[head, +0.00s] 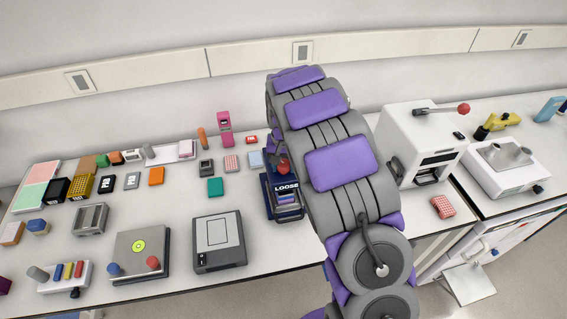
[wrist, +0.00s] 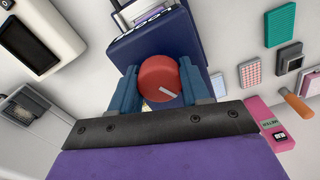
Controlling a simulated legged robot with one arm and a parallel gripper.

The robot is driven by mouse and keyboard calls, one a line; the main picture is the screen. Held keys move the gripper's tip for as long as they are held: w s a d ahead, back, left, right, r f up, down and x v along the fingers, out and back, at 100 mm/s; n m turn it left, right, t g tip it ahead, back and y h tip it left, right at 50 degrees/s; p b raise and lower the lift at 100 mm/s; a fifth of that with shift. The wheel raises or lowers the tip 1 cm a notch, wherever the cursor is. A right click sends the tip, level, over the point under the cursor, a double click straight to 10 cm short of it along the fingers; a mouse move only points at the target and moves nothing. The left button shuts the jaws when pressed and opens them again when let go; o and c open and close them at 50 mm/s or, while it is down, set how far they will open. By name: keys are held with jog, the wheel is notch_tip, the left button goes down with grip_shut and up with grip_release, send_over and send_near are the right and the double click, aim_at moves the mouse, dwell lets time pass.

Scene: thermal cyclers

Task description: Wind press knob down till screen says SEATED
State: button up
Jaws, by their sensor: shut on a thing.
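The thermal cycler (head: 284,205) is a dark blue box on the bench, partly hidden behind my arm. Its screen (head: 286,187) reads LOOSE. The red press knob (head: 283,167) is on top of it. In the wrist view the knob (wrist: 160,79) is round with a pale line mark, and the blue cycler body (wrist: 150,42) lies behind it. My gripper (wrist: 160,88) has its blue fingers on either side of the knob and is shut on it. In the head view the fingers are mostly hidden by my arm.
A white machine with a red-tipped lever (head: 417,140) stands to the right. A grey tablet-like device (head: 219,241) lies to the left. A pink device (head: 224,124) and small blocks stand behind.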

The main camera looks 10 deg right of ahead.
aim_at(283, 162)
jog(key=shift+w, duration=0.1)
dwell(0.3)
jog(key=o, duration=1)
jog(key=shift+o, duration=0.2)
jog(key=shift+r, duration=0.15)
notch_tip(283, 162, up, 17)
jog(key=shift+p, duration=0.45)
jog(key=s+f+n+b, duration=0.1)
jog(key=s+f+b, duration=0.1)
jog(key=s, duration=1.2)
jog(key=s+f+n+g+b, duration=0.1)
jog(key=s+f+b, duration=0.1)
jog(key=s, duration=1.2)
jog(key=s+f+n+b, duration=0.1)
jog(key=s+f, duration=0.3)
jog(key=s, duration=1)
jog(key=shift+g+b, duration=0.4)
jog(key=shift+b, duration=0.5)
